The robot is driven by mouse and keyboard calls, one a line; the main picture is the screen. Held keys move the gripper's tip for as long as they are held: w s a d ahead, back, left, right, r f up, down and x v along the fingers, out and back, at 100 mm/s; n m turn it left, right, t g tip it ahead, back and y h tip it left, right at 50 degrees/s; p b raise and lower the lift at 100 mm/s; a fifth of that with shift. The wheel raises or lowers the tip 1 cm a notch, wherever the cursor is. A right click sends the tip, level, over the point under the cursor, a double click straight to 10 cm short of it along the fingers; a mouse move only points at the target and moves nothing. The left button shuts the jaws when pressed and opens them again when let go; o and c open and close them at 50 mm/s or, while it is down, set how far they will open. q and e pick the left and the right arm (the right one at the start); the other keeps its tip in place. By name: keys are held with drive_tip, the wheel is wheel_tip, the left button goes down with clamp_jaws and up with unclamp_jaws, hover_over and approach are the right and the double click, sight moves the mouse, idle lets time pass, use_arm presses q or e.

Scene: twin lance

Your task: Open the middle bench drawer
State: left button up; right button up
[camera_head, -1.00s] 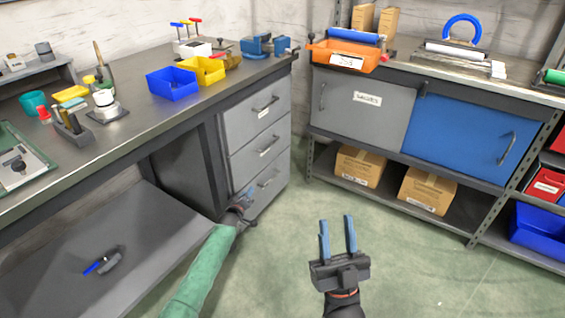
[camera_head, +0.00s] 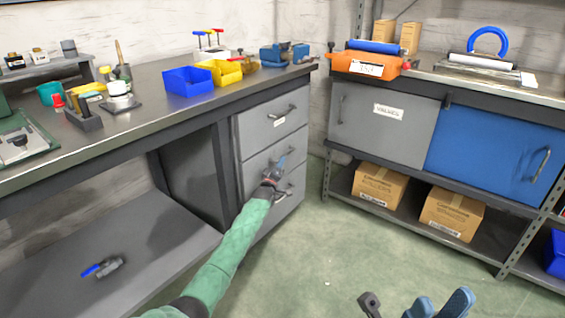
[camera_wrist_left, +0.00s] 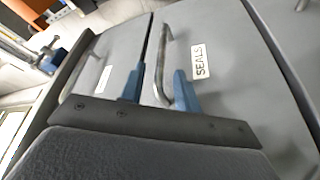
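The middle bench drawer (camera_head: 256,166) is a grey front between two other drawers and looks flush with them. In the left wrist view it bears a "SEALS" label (camera_wrist_left: 199,61) and a metal bar handle (camera_wrist_left: 165,62). My left gripper (camera_head: 280,168) is at this drawer's front and hides most of its handle in the head view. In the left wrist view the blue fingers of my left gripper (camera_wrist_left: 158,92) are apart, with the handle's near end between them; contact cannot be told. My right gripper (camera_head: 440,304) is low at the right, fingers apart and empty, partly cut off.
The top drawer (camera_head: 262,132) and bottom drawer (camera_head: 290,205) look shut. The workbench top (camera_head: 150,120) holds bins and tools. A shelf unit with a grey door (camera_head: 385,130), a blue door (camera_head: 490,150) and cardboard boxes (camera_head: 450,215) stands at the right.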

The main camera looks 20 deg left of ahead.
use_arm(q)
drive_tip(key=shift+b+x, duration=0.45)
drive_tip(key=shift+x, duration=1.5)
clamp_jaws()
